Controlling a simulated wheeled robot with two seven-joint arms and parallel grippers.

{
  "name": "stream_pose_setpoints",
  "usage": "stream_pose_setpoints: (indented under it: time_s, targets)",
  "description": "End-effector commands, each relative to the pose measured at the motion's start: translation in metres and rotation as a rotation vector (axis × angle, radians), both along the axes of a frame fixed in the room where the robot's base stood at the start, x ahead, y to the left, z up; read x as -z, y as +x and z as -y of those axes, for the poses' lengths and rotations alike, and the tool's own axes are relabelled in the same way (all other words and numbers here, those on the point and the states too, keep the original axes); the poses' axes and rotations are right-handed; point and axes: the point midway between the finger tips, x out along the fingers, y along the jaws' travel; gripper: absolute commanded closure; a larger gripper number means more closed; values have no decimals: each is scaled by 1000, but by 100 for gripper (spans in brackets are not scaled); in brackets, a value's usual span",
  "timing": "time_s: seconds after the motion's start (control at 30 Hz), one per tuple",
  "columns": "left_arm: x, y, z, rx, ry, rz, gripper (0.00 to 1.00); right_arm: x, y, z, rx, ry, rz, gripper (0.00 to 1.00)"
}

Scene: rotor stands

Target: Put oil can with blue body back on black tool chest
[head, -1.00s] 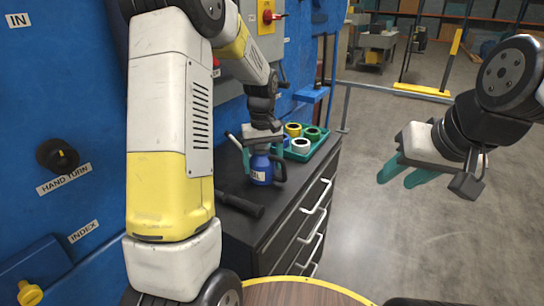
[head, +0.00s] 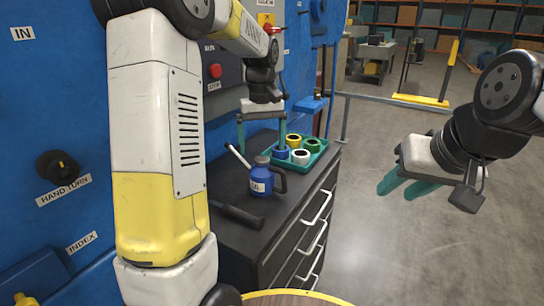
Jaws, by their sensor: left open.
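The oil can with blue body (head: 262,182) stands upright on top of the black tool chest (head: 283,203), its pale spout pointing up and left. My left gripper (head: 261,140) is open and empty, above and behind the can, apart from it, with its teal fingers spread. My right gripper (head: 393,186) hangs over the open floor at the right, well away from the chest. Its two teal fingers appear apart with nothing between them.
A green tray (head: 318,155) with several tape-like rolls sits on the chest behind the can. A black-handled tool (head: 238,215) lies in front of the can. A blue panel wall borders the chest on the left. Grey floor (head: 400,260) is free at right.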

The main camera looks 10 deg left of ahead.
Motion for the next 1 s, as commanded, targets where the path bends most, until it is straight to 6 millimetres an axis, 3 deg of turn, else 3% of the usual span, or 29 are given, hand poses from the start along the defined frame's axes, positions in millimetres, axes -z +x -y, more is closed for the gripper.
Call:
stream_pose_setpoints:
  time_s: [0.17, 0.27, 0.37, 0.6, 0.8, 1.0]
  targets:
    - [-17, -1, 0, 3, -1, 4, 7, 0, 0, 0, 0, 0, 0, 62]
    - [-28, -12, 0, 23, -11, 28, 7, 0, 0, 0, 0, 0, 0, 62]
    - [-45, -37, 1, 74, -33, 85, 7, 0, 0, 0, 0, 0, 0, 62]
    - [-75, -131, 6, 258, -79, 299, 7, 0, 0, 0, 0, 0, 0, 62]
    - [-70, -199, 14, 394, -78, 469, 7, 0, 0, 0, 0, 0, 0, 62]
    - [-58, -232, 19, 466, -64, 564, 7, 0, 0, 0, 0, 0, 0, 62]
